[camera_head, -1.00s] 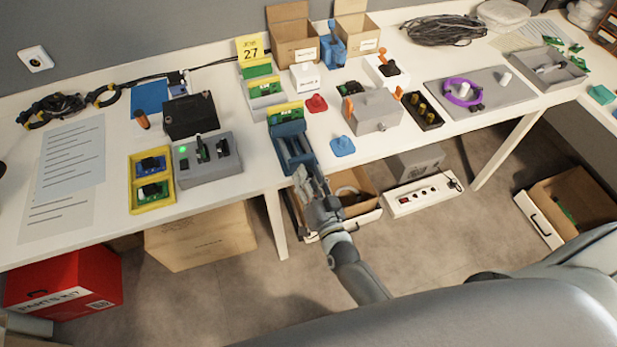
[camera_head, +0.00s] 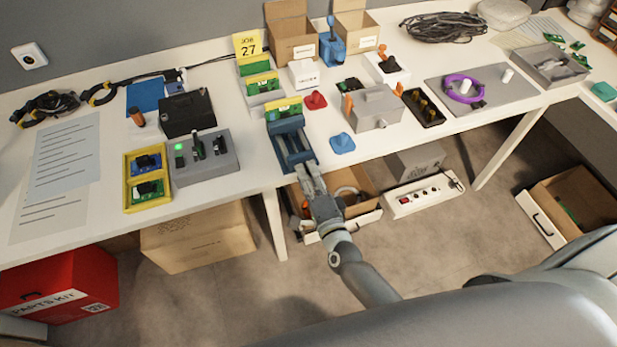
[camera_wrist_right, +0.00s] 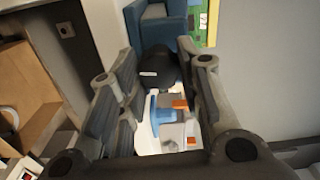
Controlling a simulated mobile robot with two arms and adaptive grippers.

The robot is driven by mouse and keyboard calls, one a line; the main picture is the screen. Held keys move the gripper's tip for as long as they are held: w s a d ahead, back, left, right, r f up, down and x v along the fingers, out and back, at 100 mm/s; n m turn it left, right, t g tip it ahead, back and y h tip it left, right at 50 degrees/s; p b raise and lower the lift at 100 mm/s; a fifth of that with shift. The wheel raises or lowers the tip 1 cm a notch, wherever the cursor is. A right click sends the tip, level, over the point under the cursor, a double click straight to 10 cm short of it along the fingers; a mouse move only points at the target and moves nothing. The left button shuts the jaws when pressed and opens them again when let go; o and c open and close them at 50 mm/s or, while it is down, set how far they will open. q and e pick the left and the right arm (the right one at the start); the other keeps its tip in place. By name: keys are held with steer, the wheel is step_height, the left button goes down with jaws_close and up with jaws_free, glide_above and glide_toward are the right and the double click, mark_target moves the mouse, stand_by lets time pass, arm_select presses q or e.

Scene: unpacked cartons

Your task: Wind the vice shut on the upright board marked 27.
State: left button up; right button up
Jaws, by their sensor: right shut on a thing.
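The blue vice (camera_head: 297,150) stands at the front edge of the white table. A green board with a yellow edge (camera_head: 284,109) is upright at its far end; whether the jaws touch it I cannot tell. My right gripper (camera_head: 312,182) is at the vice's near end, over the table's edge. In the right wrist view its fingers (camera_wrist_right: 160,95) are around a dark round knob (camera_wrist_right: 158,70) in front of the blue vice (camera_wrist_right: 163,28), and it is shut on this knob. The board (camera_wrist_right: 207,22) shows behind, its marking hard to read. My left gripper is out of view.
A yellow JOB 27 card (camera_head: 248,45) stands behind more boards. A grey switch box (camera_head: 204,160) is left of the vice. An open carton (camera_head: 365,185) lies below the table.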

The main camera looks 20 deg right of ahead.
steer(key=shift+f+m+b, duration=0.15)
steer(key=shift+m+b, duration=1.2)
steer(key=shift+m, duration=1.7)
steer(key=shift+f+m+b, duration=0.1)
steer(key=shift+m+b, duration=1.25)
steer(key=shift+m, duration=1.7)
steer(key=o, duration=1)
